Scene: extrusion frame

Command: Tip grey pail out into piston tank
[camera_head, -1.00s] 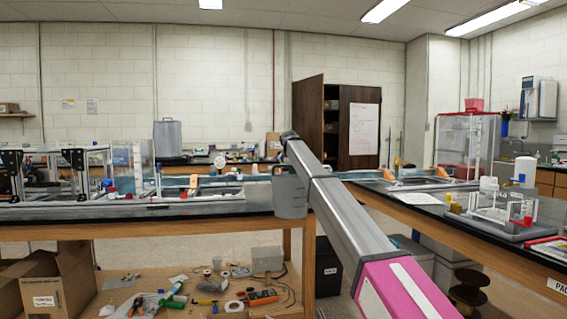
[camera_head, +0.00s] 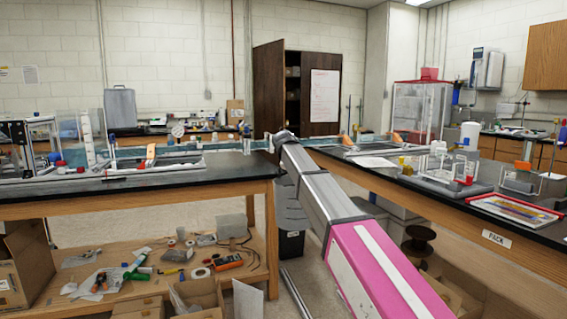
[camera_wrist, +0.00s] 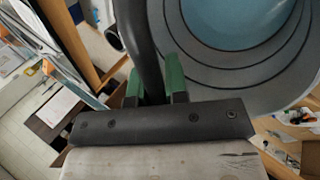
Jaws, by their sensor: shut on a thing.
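The grey pail (camera_wrist: 195,70) fills the upper right of the wrist view, with its ringed wall and a smooth blue inside (camera_wrist: 240,15). My gripper (camera_wrist: 155,85) has its two green fingers shut on a dark upright bar, seemingly the pail's handle. In the head view the pail (camera_head: 290,212) shows partly, hanging behind my arm past the near bench's right end; my arm hides the fingers there. A clear tank with a red lid (camera_head: 420,112) stands on the right bench. I cannot tell whether this or the clear tank at left (camera_head: 82,135) is the piston tank.
A black-topped bench (camera_head: 150,182) runs along the left, with a loaded lower shelf. Another bench (camera_head: 430,190) at right carries a clear-framed apparatus (camera_head: 455,165) and a tray (camera_head: 513,210). A floor gap lies between them. A dark cabinet (camera_head: 300,85) stands behind.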

